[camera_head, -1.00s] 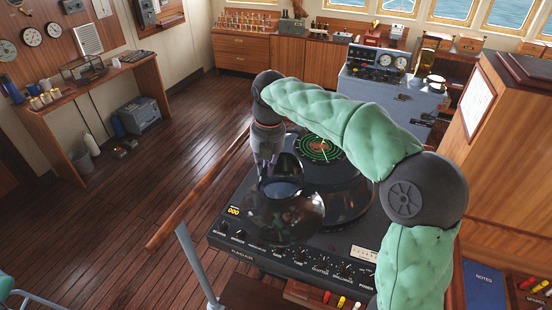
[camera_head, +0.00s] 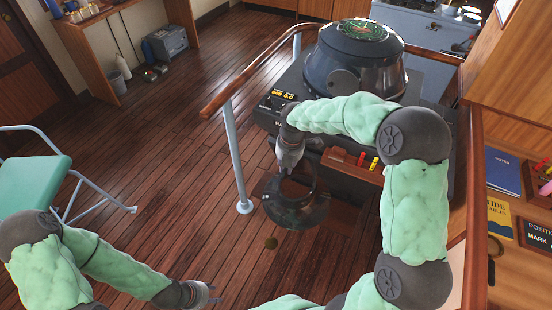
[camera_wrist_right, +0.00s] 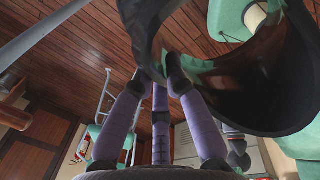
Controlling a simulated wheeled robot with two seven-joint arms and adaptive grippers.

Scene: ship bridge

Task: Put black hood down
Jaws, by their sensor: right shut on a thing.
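The black hood (camera_head: 284,213), a glossy dark open ring, hangs below my right gripper (camera_head: 290,168) in front of the radar console. My right gripper is shut on its rim. In the right wrist view, the hood (camera_wrist_right: 236,75) fills the upper right, and the gripper's fingers (camera_wrist_right: 155,85) meet its edge. The floor shows behind the hood; I cannot tell its exact height. The radar console (camera_head: 355,75) stands beyond, its round green-marked screen (camera_head: 363,30) uncovered. My left gripper (camera_head: 208,293) is low at the bottom left, away from the hood; its opening is too small to judge.
A wooden handrail (camera_head: 235,88) on a pale post (camera_head: 240,165) stands left of the hood. A green chair (camera_head: 35,180) is at the far left. A desk with a blue notes book (camera_head: 503,172) is at the right. The wooden floor (camera_head: 140,170) between is largely clear.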

